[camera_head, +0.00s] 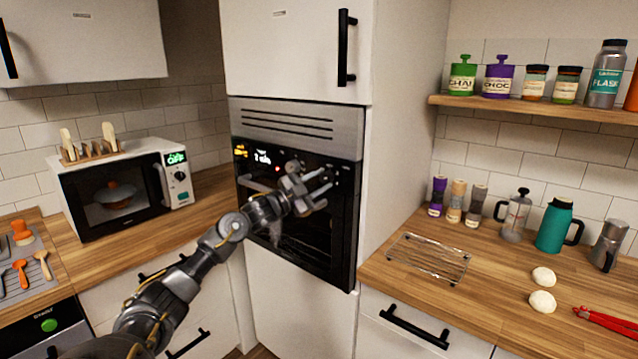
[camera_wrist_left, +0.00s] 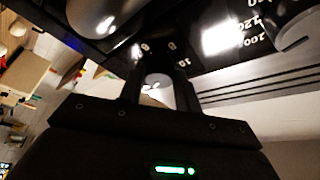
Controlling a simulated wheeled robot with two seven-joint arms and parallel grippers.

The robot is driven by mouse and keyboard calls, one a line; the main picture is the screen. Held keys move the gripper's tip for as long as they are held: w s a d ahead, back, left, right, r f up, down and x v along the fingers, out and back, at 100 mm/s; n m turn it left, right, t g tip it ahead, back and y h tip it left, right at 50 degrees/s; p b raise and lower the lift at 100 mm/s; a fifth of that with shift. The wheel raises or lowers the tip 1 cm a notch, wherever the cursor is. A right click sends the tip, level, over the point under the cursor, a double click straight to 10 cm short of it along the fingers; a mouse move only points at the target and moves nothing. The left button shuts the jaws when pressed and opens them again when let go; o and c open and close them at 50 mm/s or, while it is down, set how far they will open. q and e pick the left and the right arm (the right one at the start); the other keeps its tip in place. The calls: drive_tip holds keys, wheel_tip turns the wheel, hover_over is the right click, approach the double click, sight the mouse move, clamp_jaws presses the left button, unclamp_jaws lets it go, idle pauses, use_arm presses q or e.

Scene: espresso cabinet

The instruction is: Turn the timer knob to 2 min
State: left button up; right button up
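The black oven (camera_head: 330,238) is built into the tall white cabinet. In the left wrist view, the dark fingers of my left gripper (camera_wrist_left: 158,92) stand apart on either side of a small silvery round piece, likely the timer knob (camera_wrist_left: 157,84). Small dial numbers show just beyond it. I cannot tell whether the fingers press on it. My right gripper is not in view.
A microwave (camera_head: 115,190) stands on the left counter. The right counter holds a wire rack (camera_head: 428,258), a teal jug (camera_head: 555,228) and other items. A shelf (camera_head: 540,108) with jars is above. Bare wall of the tall cabinet is right of the oven.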

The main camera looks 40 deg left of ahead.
use_arm(q)
drive_tip(key=o, duration=0.4)
drive_tip(key=shift+b+v, duration=1.95)
drive_tip(key=shift+v, duration=3.5)
